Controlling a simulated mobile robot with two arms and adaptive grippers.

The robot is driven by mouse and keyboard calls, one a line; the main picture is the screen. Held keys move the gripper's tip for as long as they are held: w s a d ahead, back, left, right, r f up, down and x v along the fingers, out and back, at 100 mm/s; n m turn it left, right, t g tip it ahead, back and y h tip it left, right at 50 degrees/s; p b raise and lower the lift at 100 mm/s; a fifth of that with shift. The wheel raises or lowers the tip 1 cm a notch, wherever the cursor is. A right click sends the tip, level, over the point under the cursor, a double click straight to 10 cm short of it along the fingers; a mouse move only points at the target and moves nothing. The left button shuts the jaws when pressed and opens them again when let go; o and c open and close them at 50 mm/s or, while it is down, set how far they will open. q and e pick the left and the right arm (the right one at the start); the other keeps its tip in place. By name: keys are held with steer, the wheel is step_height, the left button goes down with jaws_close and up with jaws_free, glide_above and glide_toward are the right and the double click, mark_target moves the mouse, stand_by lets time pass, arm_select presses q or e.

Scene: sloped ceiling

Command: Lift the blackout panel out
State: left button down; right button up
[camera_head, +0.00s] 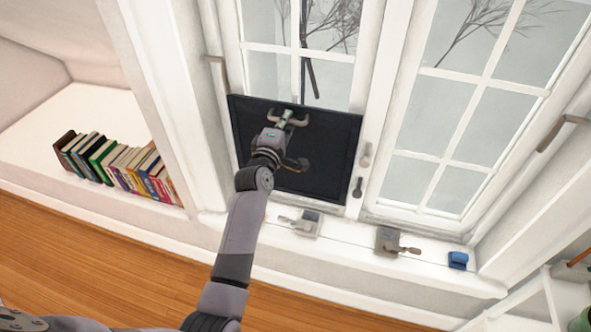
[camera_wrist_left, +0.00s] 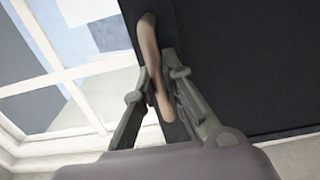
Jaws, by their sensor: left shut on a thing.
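The blackout panel (camera_head: 335,150) is a dark, nearly square board upright over the lower part of the left window. It fills the right side of the left wrist view (camera_wrist_left: 260,60). My left gripper (camera_head: 292,116) is at the panel's upper part. In the left wrist view its two fingers (camera_wrist_left: 160,85) are shut on a tan-brown handle (camera_wrist_left: 147,45) of the panel. A second handle (camera_head: 299,164) shows lower on the panel, partly behind my wrist. I cannot tell whether the panel's lower edge is clear of the window frame. My right gripper is not in view.
Toggle clamps (camera_head: 308,224) (camera_head: 388,242) and a blue object (camera_head: 458,260) sit on the white sill. Two latches (camera_head: 365,155) (camera_head: 357,187) are on the frame right of the panel. Books (camera_head: 120,167) stand on a ledge at left. The wooden floor (camera_head: 100,255) looks clear.

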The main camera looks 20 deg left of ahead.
arm_select(q)
steer(key=s+r+p, duration=0.2)
steer(key=s+p, duration=0.4)
steer(key=s, duration=0.4)
steer(key=shift+s+a, duration=0.2)
steer(key=shift+s, duration=0.05)
stand_by(0.5)
